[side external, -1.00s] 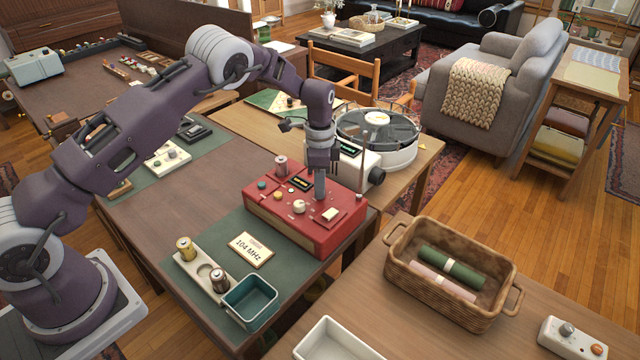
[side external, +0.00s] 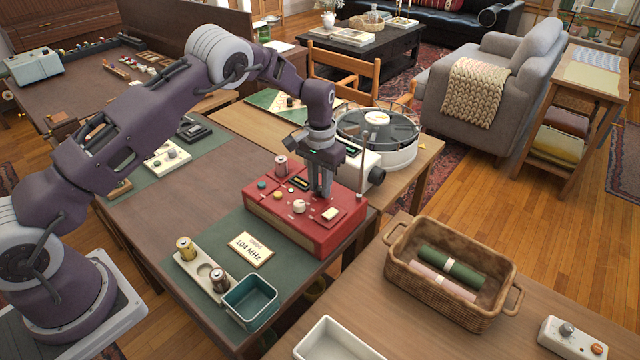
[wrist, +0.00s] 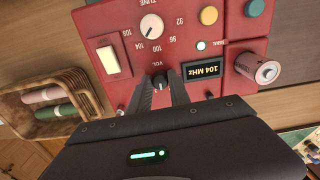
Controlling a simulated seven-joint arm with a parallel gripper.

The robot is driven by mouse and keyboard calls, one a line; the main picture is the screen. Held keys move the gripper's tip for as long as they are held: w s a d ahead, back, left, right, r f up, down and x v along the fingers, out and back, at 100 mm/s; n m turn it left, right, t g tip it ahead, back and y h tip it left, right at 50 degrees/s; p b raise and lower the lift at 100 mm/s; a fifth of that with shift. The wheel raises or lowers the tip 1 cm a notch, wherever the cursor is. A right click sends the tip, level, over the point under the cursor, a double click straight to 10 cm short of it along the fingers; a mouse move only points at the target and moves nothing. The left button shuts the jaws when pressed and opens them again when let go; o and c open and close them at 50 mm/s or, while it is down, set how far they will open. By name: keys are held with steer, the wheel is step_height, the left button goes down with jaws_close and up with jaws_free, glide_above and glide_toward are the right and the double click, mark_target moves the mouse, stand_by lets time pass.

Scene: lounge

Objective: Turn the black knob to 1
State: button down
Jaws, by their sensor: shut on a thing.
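The red radio (side external: 335,241) sits on the table, its control panel facing up. In the wrist view the black knob (wrist: 159,82) is on the red panel (wrist: 204,107), just below the "VOL" label, with a pale mark on its top. My gripper (wrist: 160,86) is shut on the black knob, one finger on each side. In the side view my gripper (side external: 321,194) points straight down onto the panel, and its fingers hide the knob. I cannot read any numbers around this knob.
A white tuning dial (wrist: 151,26) with frequency numbers is close to the black knob. A display (wrist: 202,69) reads 104 MHz. A wicker basket (side external: 446,306) is to the right.

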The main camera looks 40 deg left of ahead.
steer(key=n, duration=0.3)
steer(key=shift+n, duration=0.4)
steer(key=n, duration=0.4)
steer(key=shift+n, duration=0.3)
steer(key=n, duration=0.6)
steer(key=shift+w+r+n, duration=0.1)
steer(key=shift+n, duration=0.3)
steer(key=c, duration=1.2)
jaws_free()
step_height(320, 180, up, 7)
